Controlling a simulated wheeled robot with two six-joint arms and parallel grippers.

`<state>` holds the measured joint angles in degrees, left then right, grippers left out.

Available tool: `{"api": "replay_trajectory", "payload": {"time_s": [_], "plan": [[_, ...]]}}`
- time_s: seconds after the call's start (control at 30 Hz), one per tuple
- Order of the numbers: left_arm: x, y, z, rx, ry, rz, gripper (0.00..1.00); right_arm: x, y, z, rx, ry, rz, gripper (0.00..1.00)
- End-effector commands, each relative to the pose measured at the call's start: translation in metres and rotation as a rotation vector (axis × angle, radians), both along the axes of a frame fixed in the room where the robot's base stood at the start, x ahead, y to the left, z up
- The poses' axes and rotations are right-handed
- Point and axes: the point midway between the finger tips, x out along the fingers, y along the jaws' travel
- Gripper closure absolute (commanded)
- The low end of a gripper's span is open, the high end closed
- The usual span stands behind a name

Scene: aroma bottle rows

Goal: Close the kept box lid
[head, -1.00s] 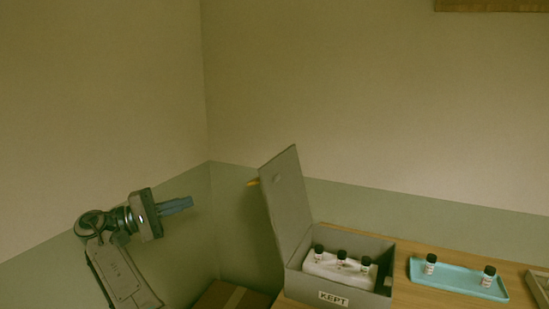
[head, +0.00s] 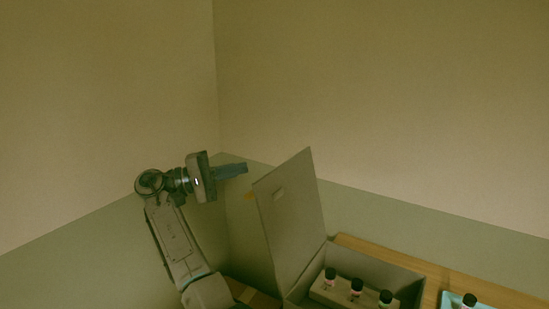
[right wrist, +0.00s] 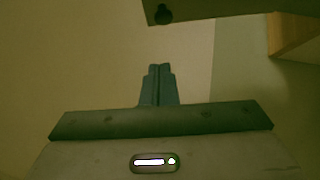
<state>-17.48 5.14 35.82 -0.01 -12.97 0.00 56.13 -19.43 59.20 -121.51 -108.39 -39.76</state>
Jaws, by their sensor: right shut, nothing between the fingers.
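The kept box (head: 390,269) is grey and stands on the wooden table at the bottom of the head view, its lower part cut off. Its grey lid (head: 292,222) stands open, raised on the left side and leaning left. Several dark-capped bottles (head: 356,288) stand in a pale insert (head: 328,291) inside. My right gripper (head: 246,168) is shut and empty, level with the lid's upper part and just left of it in the picture. Its closed fingers also show in the right wrist view (right wrist: 158,70). Whether it touches the lid cannot be told. My left gripper is not in view.
A light blue tray (head: 484,306) with a dark-capped bottle (head: 469,301) is right of the box, mostly cut off. Walls meet in a corner behind. A wooden edge (right wrist: 296,36) shows in the right wrist view.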

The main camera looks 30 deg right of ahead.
Motion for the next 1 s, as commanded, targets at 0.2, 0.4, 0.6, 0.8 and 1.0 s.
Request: {"api": "replay_trajectory", "payload": {"time_s": [0.2,0.4,0.6,0.8,1.0], "plan": [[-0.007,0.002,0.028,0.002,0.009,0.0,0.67,-0.013,-0.048,0.013,-0.002,0.0,-0.005,1.0],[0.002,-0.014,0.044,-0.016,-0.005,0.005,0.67,-0.033,-0.065,0.016,-0.001,0.001,-0.001,1.0],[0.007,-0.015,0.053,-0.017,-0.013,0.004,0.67,-0.046,-0.073,0.018,-0.001,0.0,-0.001,1.0],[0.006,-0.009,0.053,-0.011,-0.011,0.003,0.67,-0.048,-0.074,0.017,-0.001,0.0,-0.001,1.0],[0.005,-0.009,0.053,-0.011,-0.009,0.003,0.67,-0.048,-0.074,0.017,-0.001,0.0,-0.001,1.0]]}}
